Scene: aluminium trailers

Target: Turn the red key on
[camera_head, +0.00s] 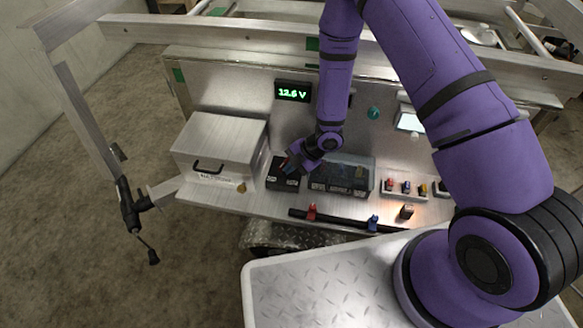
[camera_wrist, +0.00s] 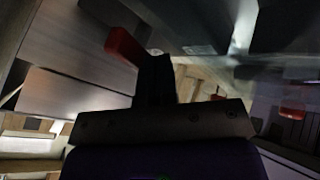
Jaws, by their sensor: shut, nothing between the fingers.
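A red handle-like piece, which looks like the red key (camera_wrist: 122,46), stands just beside my gripper's fingers (camera_wrist: 156,72) in the wrist view. The fingers are shut with nothing between them. I cannot tell whether they touch the red piece. In the head view my gripper (camera_head: 290,164) is low over the black box (camera_head: 283,182) on the metal shelf. The red key does not show clearly there, as my gripper covers that spot. The key's exact turn position cannot be told.
A silver case (camera_head: 220,143) stands left of the black box. A clear-lidded black unit (camera_head: 340,177) is close on the right, with small coloured switches (camera_head: 405,188) beyond. A red clamp (camera_head: 311,212) and a blue clamp (camera_head: 373,222) sit on the front bar. A display (camera_head: 293,91) reads 12.6 V.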

